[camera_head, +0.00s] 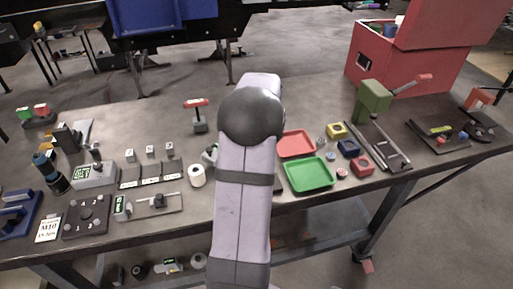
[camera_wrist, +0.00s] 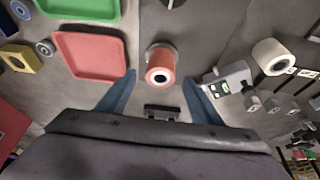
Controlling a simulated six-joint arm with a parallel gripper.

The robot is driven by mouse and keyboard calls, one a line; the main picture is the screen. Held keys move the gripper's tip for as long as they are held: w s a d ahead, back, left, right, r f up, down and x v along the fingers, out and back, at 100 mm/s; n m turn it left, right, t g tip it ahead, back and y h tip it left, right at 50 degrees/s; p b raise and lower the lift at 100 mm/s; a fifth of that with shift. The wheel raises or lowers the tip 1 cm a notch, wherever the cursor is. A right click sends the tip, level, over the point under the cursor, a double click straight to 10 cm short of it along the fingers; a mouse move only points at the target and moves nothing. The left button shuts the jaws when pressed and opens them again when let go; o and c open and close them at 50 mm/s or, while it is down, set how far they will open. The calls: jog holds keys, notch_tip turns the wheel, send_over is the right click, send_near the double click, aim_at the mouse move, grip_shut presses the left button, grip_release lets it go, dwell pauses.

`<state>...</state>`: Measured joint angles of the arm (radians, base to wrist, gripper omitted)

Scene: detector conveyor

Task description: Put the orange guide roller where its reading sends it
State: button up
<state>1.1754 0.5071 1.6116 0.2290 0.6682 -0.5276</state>
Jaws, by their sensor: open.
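The orange guide roller (camera_wrist: 161,67) shows in the wrist view, with a pale ring and dark hole on its end facing me. It sits on or against a grey round piece, and I cannot tell how they join. My gripper (camera_wrist: 159,79) is open, its two blue fingers on either side of the roller and apart from it. A grey device with a small green-lit display (camera_wrist: 225,83) stands just right of the right finger; its reading is too small to make out. The red tray (camera_wrist: 97,71) and green tray (camera_wrist: 112,17) lie to the left. In the head view my arm hides the roller and gripper.
A white roll (camera_wrist: 271,57) lies right of the device. In the head view, the red tray (camera_head: 295,153) and green tray (camera_head: 308,188) lie right of my arm, near yellow, blue and red blocks. A red toolbox (camera_head: 400,72) stands at back right. Several tools crowd the left.

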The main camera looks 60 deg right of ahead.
jog(key=shift+p+x, duration=1.45)
jog(key=shift+x, duration=1.25)
jog(key=shift+a, duration=0.1)
jog(key=c, duration=1.3)
jog(key=shift+c, duration=0.2)
